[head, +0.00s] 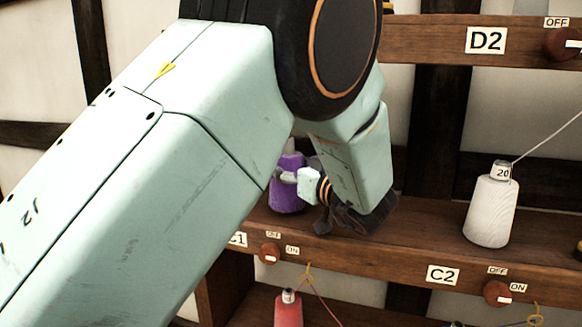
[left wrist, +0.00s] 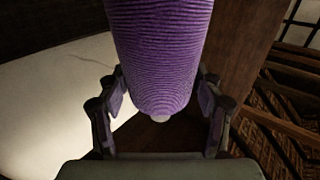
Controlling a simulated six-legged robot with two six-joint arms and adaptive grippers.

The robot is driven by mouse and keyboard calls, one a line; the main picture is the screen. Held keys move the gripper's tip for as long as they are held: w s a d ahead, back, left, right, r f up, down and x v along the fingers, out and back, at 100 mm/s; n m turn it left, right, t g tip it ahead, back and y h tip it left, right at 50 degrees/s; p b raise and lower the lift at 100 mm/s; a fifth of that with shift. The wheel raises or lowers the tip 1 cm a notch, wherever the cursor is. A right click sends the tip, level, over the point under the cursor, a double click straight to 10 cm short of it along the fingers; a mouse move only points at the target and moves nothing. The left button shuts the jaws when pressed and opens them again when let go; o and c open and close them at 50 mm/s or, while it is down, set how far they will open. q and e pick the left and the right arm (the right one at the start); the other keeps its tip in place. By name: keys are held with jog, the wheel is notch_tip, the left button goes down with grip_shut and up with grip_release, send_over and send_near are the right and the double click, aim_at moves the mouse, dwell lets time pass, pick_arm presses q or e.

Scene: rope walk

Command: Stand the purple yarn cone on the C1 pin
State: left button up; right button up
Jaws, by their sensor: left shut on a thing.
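The purple yarn cone (head: 287,196) is at the C1 place on the middle shelf in the head view, partly hidden behind my left arm. In the left wrist view the purple yarn cone (left wrist: 158,50) fills the space between the fingers of my left gripper (left wrist: 160,110). In the head view my left gripper (head: 300,175) is shut on the cone. The cone looks upright. Its base meets or nearly meets the shelf; I cannot tell which. The C1 pin is hidden. The C1 label (head: 238,240) is partly covered by my arm. My right gripper is not in view.
A white yarn cone (head: 490,210) stands at C2 with a thread rising to the right. A red cone (head: 288,308) is below C1. Round knobs (head: 270,253) with OFF and ON tags line the shelf front. The D2 shelf (head: 430,42) is above.

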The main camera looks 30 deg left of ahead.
pick_arm(q)
jog(key=shift+a, duration=0.2)
jog(key=shift+w+f, duration=0.1)
jog(key=shift+w, duration=0.1)
jog(key=shift+d, duration=0.35)
jog(key=shift+s, duration=0.1)
jog(key=shift+s+p, duration=0.1)
jog(key=shift+p, duration=0.35)
jog(key=shift+d, duration=0.15)
